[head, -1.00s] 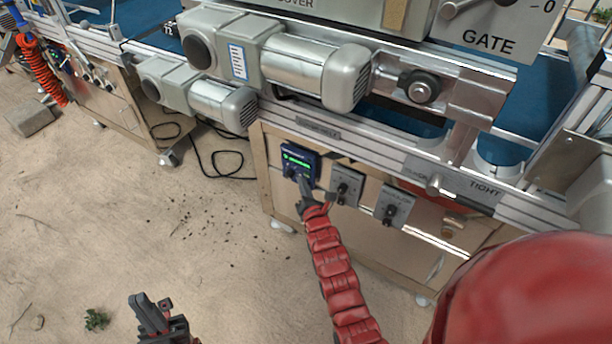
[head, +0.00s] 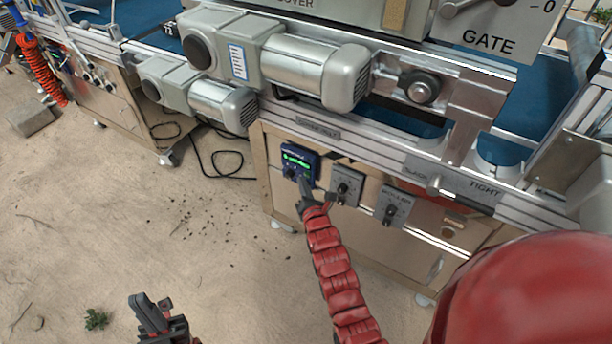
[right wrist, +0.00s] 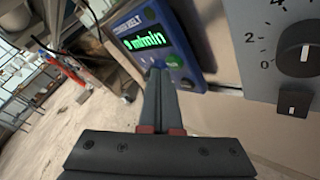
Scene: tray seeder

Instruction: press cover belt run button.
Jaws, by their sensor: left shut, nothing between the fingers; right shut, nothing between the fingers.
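The blue cover belt control box (head: 299,161) hangs on the front of the machine's wooden cabinet. In the right wrist view its green display (right wrist: 144,40) appears to read 0 m/min. A green button (right wrist: 174,61) shows below the display, just right of my fingertips. My right gripper (head: 304,184) is shut and empty, its tips at the box's lower part; the right wrist view shows the shut fingers (right wrist: 158,76) over the button row. Whether they touch is unclear, and they hide part of that row. My left gripper (head: 150,312) is shut and empty, low over the ground.
Two grey knob panels, one (head: 347,184) beside the blue box and one (head: 393,208) further right, sit close by. Grey motors (head: 300,68) and the machine's metal rail (head: 380,150) overhang the box. Sandy ground (head: 100,220) is open at left.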

